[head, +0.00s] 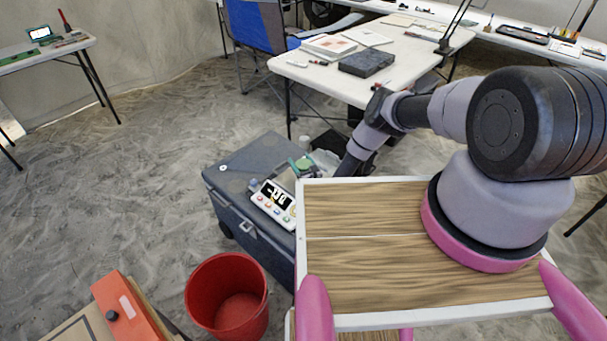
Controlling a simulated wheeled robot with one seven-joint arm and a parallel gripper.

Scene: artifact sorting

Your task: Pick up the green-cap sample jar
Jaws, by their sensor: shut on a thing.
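The green-cap sample jar (303,165) is at the top of the dark grey case (235,163), just left of my gripper (316,168). My gripper reaches down from the upper right and is shut on the jar. The fingertips are small and partly hidden, so the exact grip is hard to see. I cannot tell whether the jar touches the case lid or is lifted off it.
A white device with a display and coloured buttons (273,203) lies on the case beside the jar. A red bucket (228,298) and an orange box (138,312) stand in front. A white table (330,75) with books and a dark box (366,63) is behind.

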